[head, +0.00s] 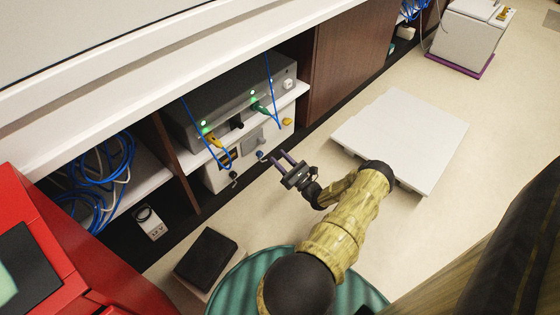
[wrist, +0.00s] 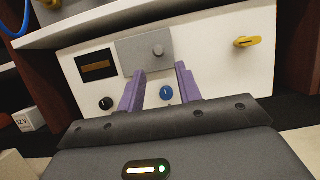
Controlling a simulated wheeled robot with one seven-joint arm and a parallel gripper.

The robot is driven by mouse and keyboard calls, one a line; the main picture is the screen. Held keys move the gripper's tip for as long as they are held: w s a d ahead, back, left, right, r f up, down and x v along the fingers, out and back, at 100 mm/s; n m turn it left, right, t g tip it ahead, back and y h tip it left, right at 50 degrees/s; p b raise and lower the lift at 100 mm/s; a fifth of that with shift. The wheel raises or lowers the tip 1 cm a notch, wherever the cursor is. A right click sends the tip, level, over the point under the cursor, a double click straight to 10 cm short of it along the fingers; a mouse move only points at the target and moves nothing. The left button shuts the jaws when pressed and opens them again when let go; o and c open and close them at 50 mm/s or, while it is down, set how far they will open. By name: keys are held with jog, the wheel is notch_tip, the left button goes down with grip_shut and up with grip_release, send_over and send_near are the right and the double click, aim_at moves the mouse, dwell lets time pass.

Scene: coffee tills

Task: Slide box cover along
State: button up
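The box (head: 225,172) is a white panel under the shelf with a grey plate-like cover (head: 252,138) on its face.
The white panel also bears a black knob (wrist: 106,103), a blue knob (wrist: 166,93) and a yellow handle (wrist: 246,41). A grey device (head: 230,95) with blue cables stands on the shelf above. A large white slab (head: 410,135) lies on the floor to the right.

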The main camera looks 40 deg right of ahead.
aim_at(256, 144)
jog(key=shift+w, duration=0.1)
jog(key=b+x, duration=0.1)
jog(key=x, duration=0.7)
jog(key=shift+a, duration=0.1)
jog(key=shift+c, duration=0.2)
grip_shut()
